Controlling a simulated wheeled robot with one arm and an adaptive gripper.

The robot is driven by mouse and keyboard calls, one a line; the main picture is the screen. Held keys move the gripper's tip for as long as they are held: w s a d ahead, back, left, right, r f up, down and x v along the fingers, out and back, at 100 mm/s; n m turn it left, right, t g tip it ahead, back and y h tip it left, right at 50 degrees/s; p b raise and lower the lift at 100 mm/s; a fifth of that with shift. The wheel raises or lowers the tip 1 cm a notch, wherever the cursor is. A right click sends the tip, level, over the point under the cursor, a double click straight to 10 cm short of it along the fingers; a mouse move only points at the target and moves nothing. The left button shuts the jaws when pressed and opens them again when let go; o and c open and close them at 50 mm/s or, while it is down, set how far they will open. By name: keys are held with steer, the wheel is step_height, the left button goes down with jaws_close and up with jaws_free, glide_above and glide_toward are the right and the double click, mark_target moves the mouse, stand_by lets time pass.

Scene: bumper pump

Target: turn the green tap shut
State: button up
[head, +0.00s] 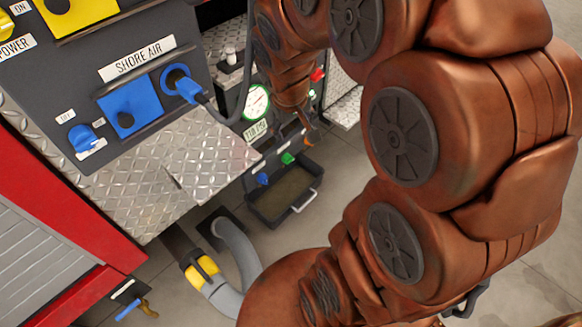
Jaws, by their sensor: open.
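The green tap (288,158) is a small green handle low on the dark panel, right of a blue tap (262,178) and above a black tray (262,215). My copper arm comes down in front of the panel, and my gripper (306,128) is at its end, just above and right of the green tap. The gripper is open. It looks small and is partly hidden by my wrist, so its fingers are hard to make out. A gap seems to show between it and the green tap. The tap's exact handle angle is too small to tell.
A round gauge (256,103) is left of my wrist and a red tap (318,74) is right of it. A diamond-plate ledge (205,150) juts out at left. A blue shore-air plug (183,86) has a dark hose. A grey hose (235,250) lies below.

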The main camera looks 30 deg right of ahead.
steer(key=w+d+f+t+b, duration=0.3)
steer(key=w+d+f+b, duration=0.4)
steer(key=w+d+f, duration=0.5)
steer(key=n+t+b, duration=0.1)
steer(key=t+b, duration=0.3)
steer(key=b, duration=0.4)
glide_above(291, 162)
steer(key=s+d, duration=0.1)
steer(key=s, duration=0.1)
step_height(291, 162, down, 17)
step_height(291, 162, down, 14)
steer(key=w+d+n+t+y+b, duration=0.1)
steer(key=d+t+y+b, duration=0.25)
steer(key=b, duration=0.35)
steer(key=s+a+f+t+y+b, duration=0.2)
steer(key=s+f+t+y+b, duration=0.25)
steer(key=f+b, duration=0.6)
steer(key=shift+m, duration=0.4)
steer(key=shift+w+a+f, duration=0.35)
steer(key=shift+w+a, duration=0.05)
steer(key=shift+w, duration=0.55)
steer(key=shift+w+a+f, duration=0.3)
steer(key=shift+w+a, duration=0.05)
steer(key=shift+w, duration=0.65)
steer(key=shift+w+a+f, duration=0.35)
steer(key=shift+w+a, duration=0.05)
steer(key=shift+w, duration=0.55)
steer(key=shift+c, duration=0.3)
steer(key=c, duration=1)
